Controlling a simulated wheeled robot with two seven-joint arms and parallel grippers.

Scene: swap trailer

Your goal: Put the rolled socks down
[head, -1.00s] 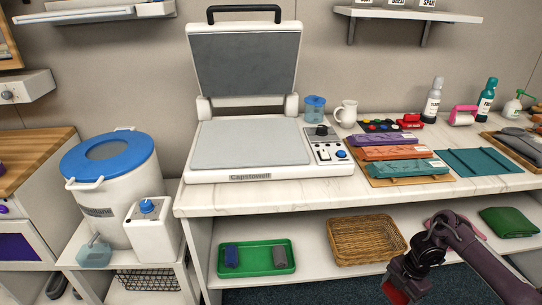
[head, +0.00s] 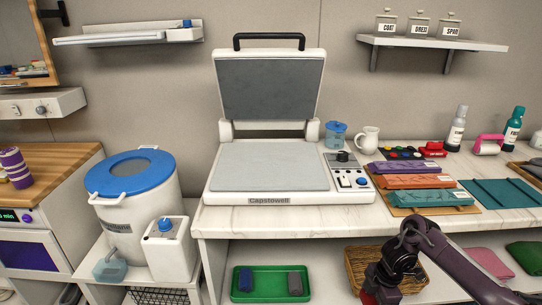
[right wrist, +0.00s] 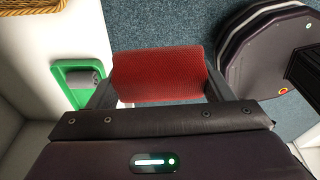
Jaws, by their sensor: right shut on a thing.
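My right gripper (right wrist: 158,76) is shut on red rolled socks (right wrist: 157,78), which span the space between its two fingers. In the head view my right arm comes in at the lower right, and a bit of the red socks (head: 368,298) shows below the wrist, in front of the lower shelf. A green tray (head: 272,268) lies on that shelf to the left, with a blue roll (head: 245,279) and a grey roll (head: 295,283) in it. The tray also shows in the right wrist view (right wrist: 77,98), left of the held socks and apart from them. My left gripper is out of view.
A wicker basket (head: 356,262) stands right of the tray, partly behind my arm. Pink (head: 490,262) and green (head: 524,255) folded cloths lie further right. The marble countertop (head: 290,218) overhangs the shelf and holds a press (head: 268,185).

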